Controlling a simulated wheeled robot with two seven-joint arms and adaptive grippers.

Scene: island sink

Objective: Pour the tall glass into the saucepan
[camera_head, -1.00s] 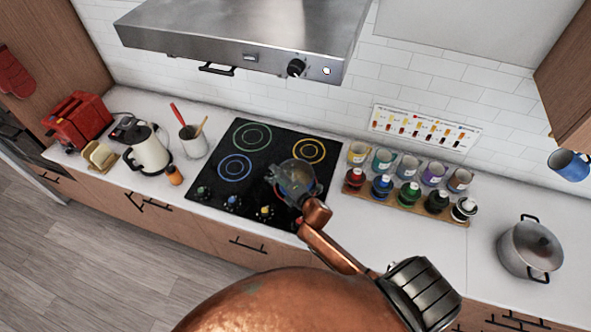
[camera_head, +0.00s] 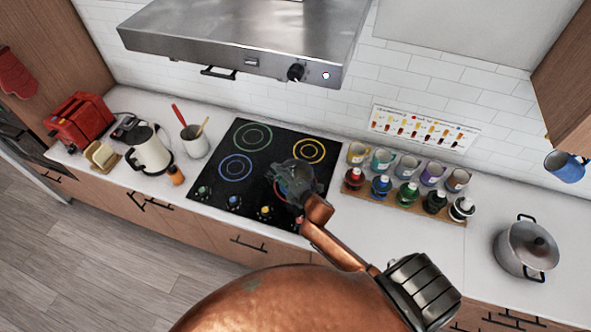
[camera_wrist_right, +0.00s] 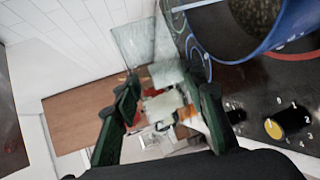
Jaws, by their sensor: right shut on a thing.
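My right gripper (camera_head: 293,178) is over the front right part of the black cooktop. In the right wrist view its green-padded fingers (camera_wrist_right: 165,112) are shut on the clear tall glass (camera_wrist_right: 145,48), which extends beyond the fingertips. A blue round-rimmed vessel (camera_wrist_right: 225,50), which looks like the saucepan, is close beside the glass in that view. It stands by the red burner ring, with something dark inside. In the head view the gripper mostly hides it. I cannot tell the glass's contents or exact tilt. My left gripper is not in view.
The cooktop (camera_head: 262,140) has knobs along its front. Right of it stand paint-like bottles (camera_head: 408,193) and several cups (camera_head: 408,165). A kettle (camera_head: 150,152), utensil crock (camera_head: 194,142) and red toaster (camera_head: 80,120) are left. The hood (camera_head: 240,45) hangs above.

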